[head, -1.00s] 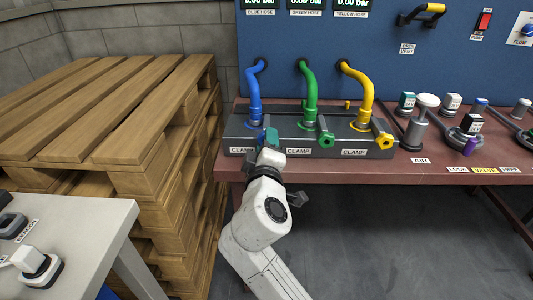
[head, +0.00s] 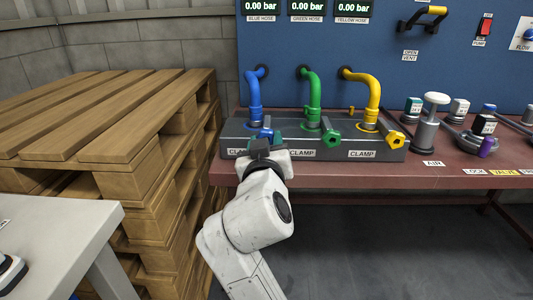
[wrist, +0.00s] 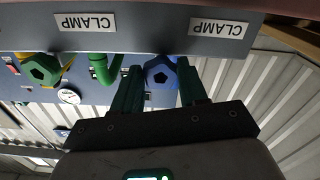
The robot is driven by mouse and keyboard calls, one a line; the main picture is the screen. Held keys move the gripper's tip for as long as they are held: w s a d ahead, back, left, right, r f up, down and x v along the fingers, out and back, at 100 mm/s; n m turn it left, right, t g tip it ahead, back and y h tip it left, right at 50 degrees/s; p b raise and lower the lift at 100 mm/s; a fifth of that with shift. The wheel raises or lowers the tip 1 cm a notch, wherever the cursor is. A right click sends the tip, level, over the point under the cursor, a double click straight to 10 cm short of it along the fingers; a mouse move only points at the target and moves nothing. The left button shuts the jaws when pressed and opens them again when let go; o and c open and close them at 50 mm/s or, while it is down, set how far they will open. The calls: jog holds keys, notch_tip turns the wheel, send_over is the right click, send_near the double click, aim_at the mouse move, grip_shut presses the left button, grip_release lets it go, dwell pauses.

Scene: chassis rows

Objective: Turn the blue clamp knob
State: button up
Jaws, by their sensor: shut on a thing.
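The blue clamp knob (wrist: 160,72) is a faceted blue piece on the front of the grey clamp block (head: 228,143). In the wrist view it sits between my gripper's two dark teal fingers (wrist: 158,88), which are shut on it from both sides. In the head view my gripper (head: 267,138) is at the block's left end, and its body covers most of the knob and part of a CLAMP label. The blue hose (head: 253,92) rises from the block just behind.
The green clamp knob (head: 332,140) and yellow clamp knob (head: 397,139) are to the right on the same block. A wooden pallet stack (head: 150,160) stands close on the left. A grey table (head: 70,225) is at lower left. Valves stand on the red bench (head: 450,172).

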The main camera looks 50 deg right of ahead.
jog(key=shift+f+m+b, duration=0.2)
jog(key=shift+m+b, duration=0.55)
jog(key=shift+m, duration=0.35)
jog(key=o, duration=1.1)
jog(key=shift+r, duration=0.15)
jog(key=shift+c, duration=0.2)
jog(key=shift+a, duration=0.1)
jog(key=p+v, duration=0.1)
jog(key=v, duration=0.9)
jog(key=shift+s+a, duration=0.25)
